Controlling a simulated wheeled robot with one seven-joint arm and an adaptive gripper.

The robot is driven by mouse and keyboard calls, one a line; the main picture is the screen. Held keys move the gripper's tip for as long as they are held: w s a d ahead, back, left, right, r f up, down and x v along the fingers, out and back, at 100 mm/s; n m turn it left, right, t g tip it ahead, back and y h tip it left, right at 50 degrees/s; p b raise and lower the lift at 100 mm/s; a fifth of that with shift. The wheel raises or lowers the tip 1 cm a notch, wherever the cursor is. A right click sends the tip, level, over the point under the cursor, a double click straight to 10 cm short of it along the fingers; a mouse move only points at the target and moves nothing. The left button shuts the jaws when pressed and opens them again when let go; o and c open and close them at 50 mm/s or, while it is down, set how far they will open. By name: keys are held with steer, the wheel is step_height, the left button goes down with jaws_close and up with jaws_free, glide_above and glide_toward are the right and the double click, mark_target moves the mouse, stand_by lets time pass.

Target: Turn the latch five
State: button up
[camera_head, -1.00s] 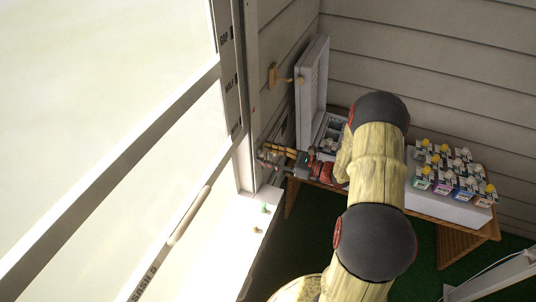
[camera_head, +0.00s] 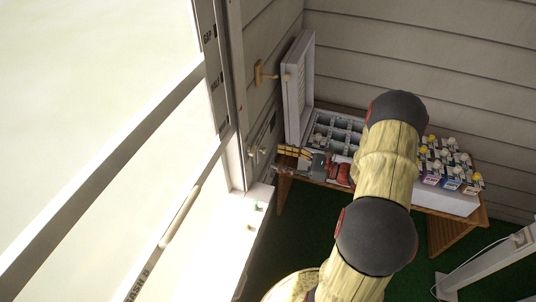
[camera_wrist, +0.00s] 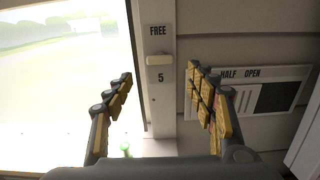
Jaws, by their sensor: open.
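In the wrist view the latch (camera_wrist: 160,60) is a small cream bar lying level on the white window post, with "FREE" printed above it and "5" below. My gripper (camera_wrist: 160,76) is open, one finger on each side of the latch in the picture. The fingers look apart from the latch, with nothing between them. In the head view my gripper (camera_head: 282,162) is near the window post, its jaws toward the post. The latch is too small to tell there.
A "HALF OPEN" plate (camera_wrist: 262,90) is on the wall right of the post. A table (camera_head: 445,232) behind my arm bears an open compartment case (camera_head: 298,85) and several small boxes (camera_head: 452,183). A wooden peg (camera_head: 268,74) sticks out from the wall. The bright window sash (camera_head: 110,155) fills the left.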

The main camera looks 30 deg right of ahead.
steer(key=shift+v, duration=1.4)
steer(key=s+a+f+n+g+h+b, duration=0.2)
steer(key=s+a+f+n+g, duration=0.2)
steer(key=s+a+n+g, duration=0.9)
steer(key=s+a+r+n+t+h+b, duration=0.2)
steer(key=a+r+n+h+b, duration=0.2)
steer(key=r+n, duration=0.3)
steer(key=s+a+r+n+t+h+b, duration=0.2)
steer(key=s+a+r+n+h+b, duration=0.1)
steer(key=r+n, duration=0.5)
steer(key=a+h+b, duration=0.1)
steer(key=a+h, duration=0.1)
steer(key=a, duration=0.1)
steer(key=shift+s+a+r+n, duration=0.25)
steer(key=shift+s+a+n, duration=0.05)
steer(key=shift+s+a, duration=0.05)
